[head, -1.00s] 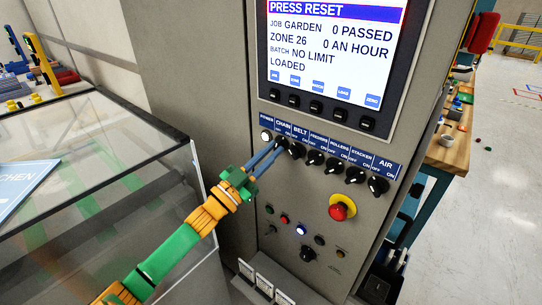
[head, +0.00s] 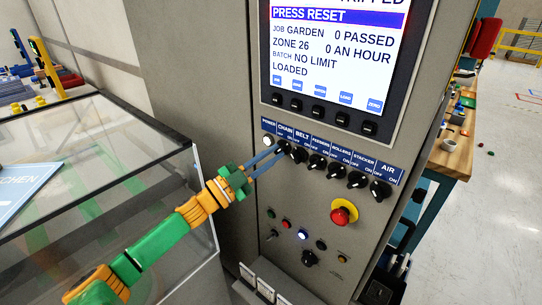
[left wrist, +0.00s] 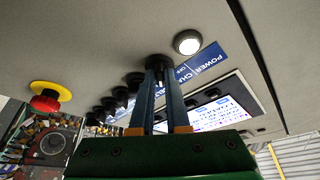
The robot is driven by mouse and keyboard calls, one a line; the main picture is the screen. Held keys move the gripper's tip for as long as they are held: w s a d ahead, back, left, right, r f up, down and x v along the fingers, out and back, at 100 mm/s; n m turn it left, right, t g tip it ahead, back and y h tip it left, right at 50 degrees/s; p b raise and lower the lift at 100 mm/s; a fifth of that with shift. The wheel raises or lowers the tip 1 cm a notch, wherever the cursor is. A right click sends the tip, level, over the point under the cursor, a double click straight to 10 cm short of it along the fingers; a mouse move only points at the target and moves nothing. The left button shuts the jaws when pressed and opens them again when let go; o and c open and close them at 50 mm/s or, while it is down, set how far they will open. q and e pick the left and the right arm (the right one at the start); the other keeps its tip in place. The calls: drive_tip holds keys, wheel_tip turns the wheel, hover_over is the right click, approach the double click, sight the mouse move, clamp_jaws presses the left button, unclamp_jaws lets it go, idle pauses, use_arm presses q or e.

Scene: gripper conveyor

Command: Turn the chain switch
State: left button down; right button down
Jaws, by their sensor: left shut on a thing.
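The chain switch (head: 285,147) is a small black rotary knob under the CHAIN label on the grey control panel. My left gripper (head: 280,150) reaches up from the lower left with its two blue fingers at this knob. In the left wrist view the fingertips (left wrist: 160,78) are shut on the black chain knob (left wrist: 159,62), beside the lit white power lamp (left wrist: 187,42). The fingers hide part of the knob, so its pointer cannot be read. My right gripper is not in view.
Close by on the right is a row of similar black knobs, including the belt knob (head: 299,155). Below are a red emergency stop button (head: 342,213) and small lit buttons. The screen (head: 330,50) above reads PRESS RESET. A glass-topped enclosure (head: 100,190) stands at the left.

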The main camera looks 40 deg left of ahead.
use_arm(q)
drive_tip(key=c, duration=1.2)
unclamp_jaws()
drive_tip(key=shift+w, duration=0.1)
drive_tip(key=b+v, duration=0.1)
drive_tip(key=v, duration=0.6)
drive_tip(key=shift+b, duration=0.3)
